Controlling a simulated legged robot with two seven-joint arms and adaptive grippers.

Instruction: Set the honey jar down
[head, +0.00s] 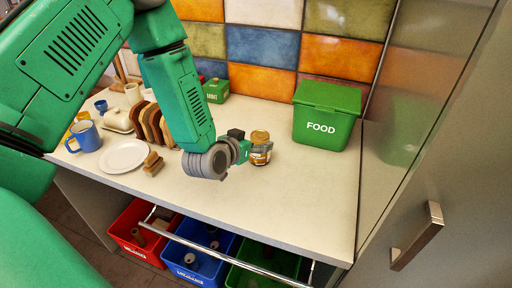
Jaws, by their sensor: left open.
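The honey jar (261,139) is a small amber jar with a tan lid. It stands upright on the pale counter (300,190), left of the green food bin. My left gripper (257,150) is at the jar's left side, low near its middle, with the jaws open. The fingers are small in the picture and lie close to the glass; I cannot tell whether they touch it. My left arm covers part of the counter behind. My right gripper is not in the picture.
A green bin marked FOOD (326,115) stands right of the jar. At left are a white plate (124,156), a blue mug (84,136) and a toast rack (150,124). Red, blue and green bins (255,277) sit below the counter's front edge. Counter right of the jar is clear.

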